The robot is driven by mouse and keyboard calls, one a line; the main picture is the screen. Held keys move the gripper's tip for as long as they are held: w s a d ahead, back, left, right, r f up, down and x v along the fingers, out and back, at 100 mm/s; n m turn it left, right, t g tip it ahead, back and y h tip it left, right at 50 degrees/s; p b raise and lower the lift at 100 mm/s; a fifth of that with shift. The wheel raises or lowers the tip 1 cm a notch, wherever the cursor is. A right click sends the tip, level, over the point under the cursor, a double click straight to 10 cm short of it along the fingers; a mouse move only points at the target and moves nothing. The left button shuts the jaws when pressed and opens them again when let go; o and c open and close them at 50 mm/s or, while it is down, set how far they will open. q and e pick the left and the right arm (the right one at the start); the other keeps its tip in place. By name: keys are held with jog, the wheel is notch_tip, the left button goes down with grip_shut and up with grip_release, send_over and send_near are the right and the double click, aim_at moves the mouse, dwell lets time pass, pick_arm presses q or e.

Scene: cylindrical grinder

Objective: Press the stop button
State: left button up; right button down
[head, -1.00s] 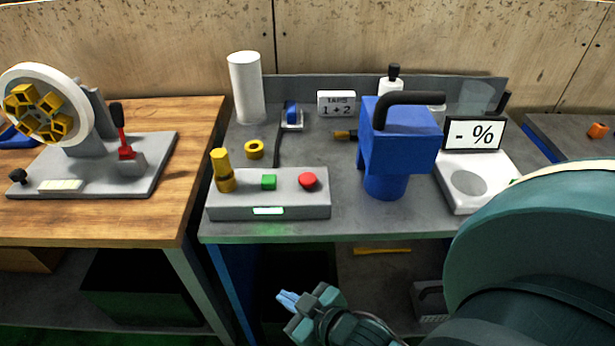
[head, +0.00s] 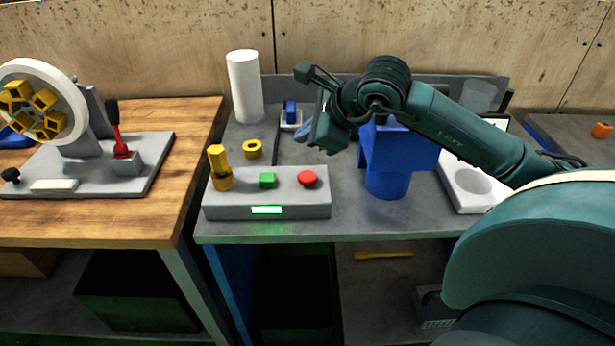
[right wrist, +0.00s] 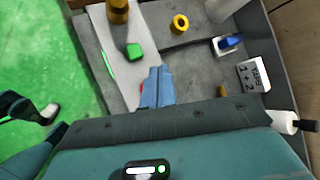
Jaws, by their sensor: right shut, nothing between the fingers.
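The red stop button (head: 307,178) sits at the right end of the top of a grey control box (head: 267,207), with a green button (head: 267,180) to its left. My right gripper (head: 303,138) is shut and empty, above and slightly behind the red button in the head view, apart from it. In the right wrist view its blue fingertips (right wrist: 157,88) are together over the box. The green button (right wrist: 134,50) shows beyond them, and the red button is mostly or wholly hidden by the fingers.
A yellow-topped post (head: 219,168) stands at the left end of the box, with a yellow ring (head: 253,148) behind it. A blue machine (head: 388,180) stands to the right, partly behind my right arm. A white cylinder (head: 244,86) stands at the back.

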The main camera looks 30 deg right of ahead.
aim_at(312, 178)
jog(key=shift+w+d+r+h, duration=0.1)
jog(key=shift+d+r+h, duration=0.15)
jog(key=shift+d, duration=0.2)
jog(key=shift+w+d+r+h, duration=0.1)
jog(key=shift+d+r+h, duration=0.1)
jog(key=shift+d, duration=0.2)
pick_arm(q)
jog(key=shift+f, duration=0.1)
